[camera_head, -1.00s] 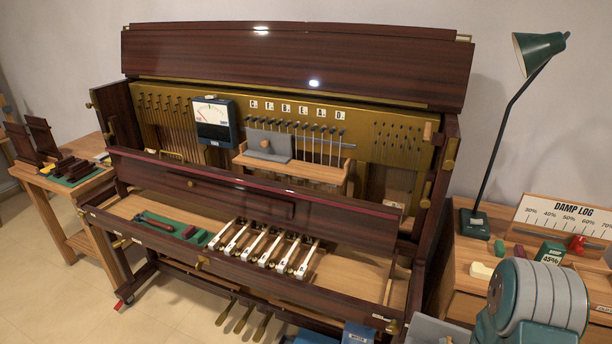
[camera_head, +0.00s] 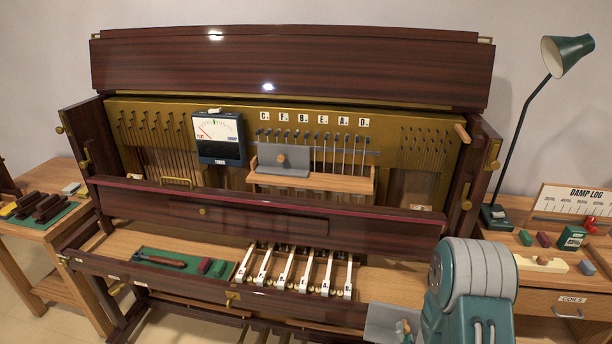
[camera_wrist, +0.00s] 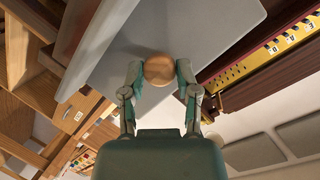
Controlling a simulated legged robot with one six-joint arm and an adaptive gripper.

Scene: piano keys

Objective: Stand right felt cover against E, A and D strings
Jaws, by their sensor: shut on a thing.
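The right felt cover is a grey L-shaped piece (camera_head: 385,322) with a round wooden knob (camera_wrist: 158,69). My gripper (camera_head: 406,327) is shut on that knob; it also shows in the wrist view (camera_wrist: 158,80). Another grey cover (camera_head: 270,157) with a knob stands on the shelf's left part, before the C, F and B strings.
A dark meter (camera_head: 220,150) stands left of the shelf. The long dark rail (camera_head: 390,221) and the white keys (camera_head: 285,270) lie between my gripper and the strings. A side table (camera_head: 530,262) with a lamp and small blocks stands right. The shelf's right part is clear.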

